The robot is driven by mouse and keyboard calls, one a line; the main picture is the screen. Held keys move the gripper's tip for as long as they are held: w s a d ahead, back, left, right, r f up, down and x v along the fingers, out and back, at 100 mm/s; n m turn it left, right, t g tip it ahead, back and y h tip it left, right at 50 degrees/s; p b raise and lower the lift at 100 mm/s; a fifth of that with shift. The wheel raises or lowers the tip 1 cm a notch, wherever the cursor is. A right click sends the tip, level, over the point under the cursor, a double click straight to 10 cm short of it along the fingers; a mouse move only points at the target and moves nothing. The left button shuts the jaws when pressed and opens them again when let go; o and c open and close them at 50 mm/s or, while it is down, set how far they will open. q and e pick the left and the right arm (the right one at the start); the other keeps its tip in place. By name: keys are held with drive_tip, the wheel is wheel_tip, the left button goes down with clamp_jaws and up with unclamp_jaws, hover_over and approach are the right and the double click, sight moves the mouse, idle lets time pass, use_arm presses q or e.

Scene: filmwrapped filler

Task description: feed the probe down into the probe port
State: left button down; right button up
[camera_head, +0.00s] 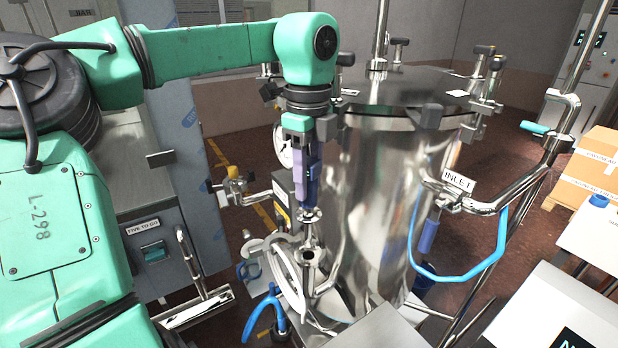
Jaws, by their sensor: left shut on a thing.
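The probe (311,183) has a purple and dark blue body and hangs roughly upright. My left gripper (309,138) is shut on its upper part, in front of the steel tank. Steel fittings sit just under the probe's body. The probe port (313,257) appears to be the steel fitting with a round opening, low at the tank's front left. The probe's lower end is close above the port or at it; I cannot tell whether its tip is inside. My right gripper is not in view.
The steel tank (372,200) stands close behind the probe. A blue hose (455,277) and steel pipes with an INLET sign (458,181) are on the right. White and blue hoses crowd the port. A grey cabinet (160,225) is on the left; cardboard boxes (590,170) are far right.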

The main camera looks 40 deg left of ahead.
sight(309, 214)
use_arm(q)
drive_tip(key=shift+w+f, duration=0.1)
drive_tip(key=shift+w, duration=0.05)
drive_tip(key=shift+f+b, duration=4.05)
drive_tip(key=shift+f, duration=0.8)
drive_tip(key=shift+f, duration=0.1)
drive_tip(key=shift+f+b, duration=0.3)
drive_tip(key=shift+f, duration=0.05)
drive_tip(key=shift+f, duration=0.2)
drive_tip(key=shift+c, duration=1.8)
unclamp_jaws()
